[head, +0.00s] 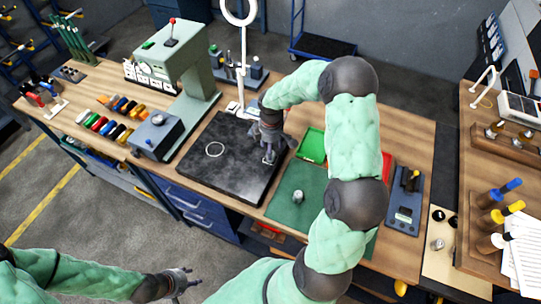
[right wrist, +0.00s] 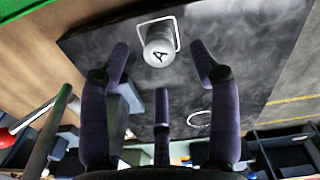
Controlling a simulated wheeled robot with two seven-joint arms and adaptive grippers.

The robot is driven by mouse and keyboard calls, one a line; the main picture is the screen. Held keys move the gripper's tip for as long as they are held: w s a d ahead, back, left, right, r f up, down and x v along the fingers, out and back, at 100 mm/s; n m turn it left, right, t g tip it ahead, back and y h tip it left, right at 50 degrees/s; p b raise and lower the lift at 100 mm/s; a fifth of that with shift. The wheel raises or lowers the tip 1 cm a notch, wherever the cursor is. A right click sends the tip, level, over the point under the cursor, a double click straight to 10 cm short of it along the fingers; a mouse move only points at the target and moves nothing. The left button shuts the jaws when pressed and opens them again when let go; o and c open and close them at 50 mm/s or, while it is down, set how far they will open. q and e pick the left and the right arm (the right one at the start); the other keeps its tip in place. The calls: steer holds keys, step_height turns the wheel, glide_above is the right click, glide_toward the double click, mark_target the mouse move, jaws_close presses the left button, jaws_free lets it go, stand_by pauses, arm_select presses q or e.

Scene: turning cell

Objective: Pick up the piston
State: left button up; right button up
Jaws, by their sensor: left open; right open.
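A grey metal cylinder marked "A", which looks like the piston (right wrist: 158,52), stands on the dark slab (right wrist: 235,65) within a white outline in the right wrist view. My right gripper (head: 269,150) is open above the slab's right part in the head view, where it largely hides this cylinder. In the right wrist view its fingers (right wrist: 160,80) are spread on either side of the cylinder, with no clear contact. Another small metal cylinder (head: 298,196) stands on the green mat. My left gripper (head: 188,282) is open and empty at the lower left, off the bench.
A green press (head: 178,65) and a grey box (head: 157,135) stand left of the slab. A green tray (head: 312,146) is right of it. A white ring lamp stand (head: 242,60) rises behind.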

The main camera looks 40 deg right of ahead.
steer(key=shift+w+f, duration=0.15)
steer(key=shift+f, duration=1.25)
steer(key=shift+w+f, duration=0.1)
steer(key=shift+f, duration=1.25)
jaws_close()
